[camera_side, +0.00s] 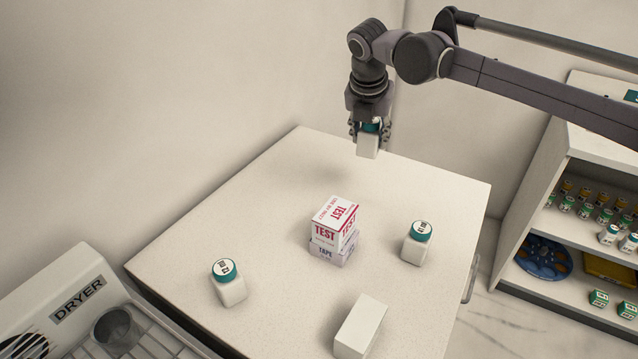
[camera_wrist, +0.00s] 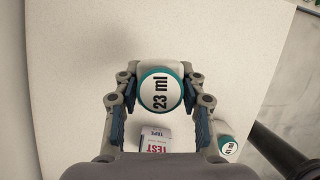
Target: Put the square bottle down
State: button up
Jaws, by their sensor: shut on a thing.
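The square bottle (camera_side: 368,146) is white with a teal cap and hangs upright in my gripper (camera_side: 369,127), above the far part of the table (camera_side: 270,190). In the wrist view the bottle's cap (camera_wrist: 161,90) reads "23 ml" and sits between the fingers of my gripper (camera_wrist: 160,97). My gripper is shut on the bottle. In the side view a gap shows between the bottle's base and the tabletop, but its exact height is hard to tell.
A TEST box (camera_side: 335,222) sits on a TAPE box (camera_side: 331,250) mid-table. Similar teal-capped bottles stand at right (camera_side: 415,248) and front left (camera_side: 231,288). A white box (camera_side: 360,328) lies near the front. A dryer (camera_side: 62,300) is at left, shelves (camera_side: 560,225) at right. The far tabletop is clear.

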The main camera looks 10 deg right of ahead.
jog(key=s+a+n, duration=0.1)
jog(key=s+a, duration=0.3)
jog(key=a, duration=0.4)
jog(key=s+a+f+n, duration=0.1)
jog(key=s+a, duration=0.3)
jog(key=a, duration=0.3)
jog(key=s+a+n, duration=0.1)
jog(key=s+a, duration=0.2)
jog(key=a, duration=0.5)
jog(key=shift+t+y, duration=0.3)
jog(key=shift+y, duration=0.1)
jog(key=shift+s+d+f, duration=0.1)
jog(key=shift+s+f, duration=0.05)
jog(key=shift+f, duration=2.25)
jog(key=shift+s+d+f, duration=0.1)
jog(key=shift+f, duration=2.3)
jog(key=shift+f, duration=0.1)
jog(key=o, duration=1)
jog(key=shift+o, duration=0.2)
